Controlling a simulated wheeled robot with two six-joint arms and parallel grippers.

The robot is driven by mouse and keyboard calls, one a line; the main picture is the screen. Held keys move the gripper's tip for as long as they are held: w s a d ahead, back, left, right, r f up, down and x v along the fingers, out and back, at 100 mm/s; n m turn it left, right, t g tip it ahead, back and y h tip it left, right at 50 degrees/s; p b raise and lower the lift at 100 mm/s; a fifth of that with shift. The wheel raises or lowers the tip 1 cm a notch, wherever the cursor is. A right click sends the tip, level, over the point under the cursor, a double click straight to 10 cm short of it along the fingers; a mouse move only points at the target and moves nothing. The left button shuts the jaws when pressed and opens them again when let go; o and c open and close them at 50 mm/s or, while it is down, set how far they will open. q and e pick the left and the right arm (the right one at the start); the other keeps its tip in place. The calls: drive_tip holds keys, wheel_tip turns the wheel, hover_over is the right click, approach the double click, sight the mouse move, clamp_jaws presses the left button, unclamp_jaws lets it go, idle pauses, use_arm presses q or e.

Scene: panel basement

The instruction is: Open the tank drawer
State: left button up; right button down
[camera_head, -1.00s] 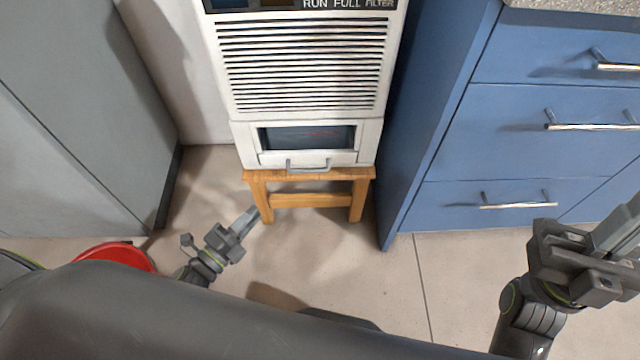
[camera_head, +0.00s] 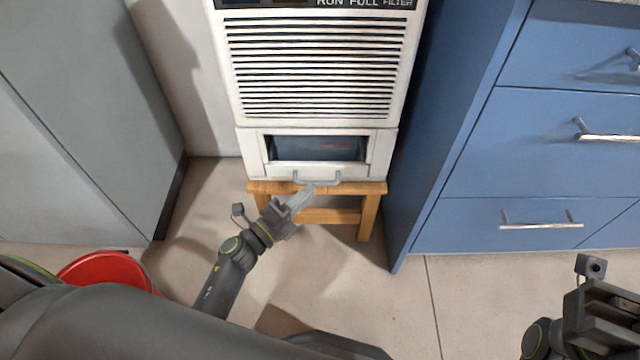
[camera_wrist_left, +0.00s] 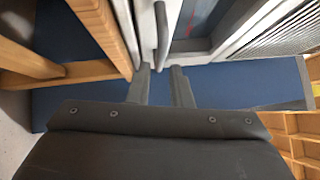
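The tank drawer (camera_head: 278,170) is the lower front of a white dehumidifier (camera_head: 320,70). It has a dark window and looks shut. Its grey bar handle (camera_head: 317,181) sits low on its front. My left gripper (camera_head: 302,196) is just in front of and below the handle. In the left wrist view, the left gripper's fingers (camera_wrist_left: 160,78) are apart with nothing between their tips, and the handle (camera_wrist_left: 162,38) lies just beyond, in line with the gap. My right gripper (camera_head: 600,305) is at the lower right, away from the drawer; its finger gap is unclear.
The dehumidifier stands on a wooden stool (camera_head: 369,212). A blue cabinet (camera_head: 540,140) with bar handles is close on the right, and a grey cabinet (camera_head: 90,120) is on the left. A red bucket (camera_head: 105,270) is at the lower left. The floor (camera_head: 350,275) before the stool is clear.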

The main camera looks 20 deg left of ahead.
sight(320, 182)
use_arm(q)
drive_tip(key=x, duration=0.5)
drive_tip(key=shift+b, duration=0.3)
clamp_jaws()
